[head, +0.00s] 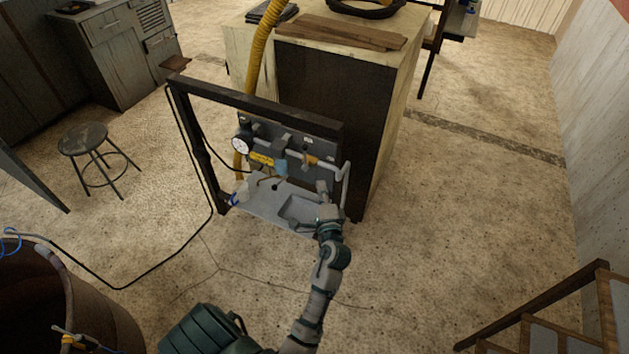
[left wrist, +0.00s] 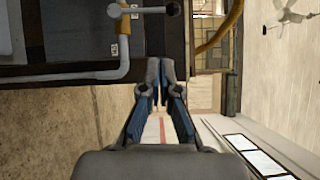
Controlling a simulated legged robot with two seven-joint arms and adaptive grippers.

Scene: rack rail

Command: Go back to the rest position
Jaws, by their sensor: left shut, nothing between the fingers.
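My left gripper (head: 323,190) is at the right side of the rack's dark panel in the head view, above the grey tray. In the left wrist view the left gripper (left wrist: 163,70) has its fingertips together with nothing between them. My right gripper is not in view.
A pale cabinet (head: 397,90) with planks (head: 340,33) on top stands behind the rack. A stool (head: 84,138) is at the left, a rusty drum (head: 85,310) at the lower left. Wooden steps (head: 535,305) are at the lower right. The floor right of the rack is clear.

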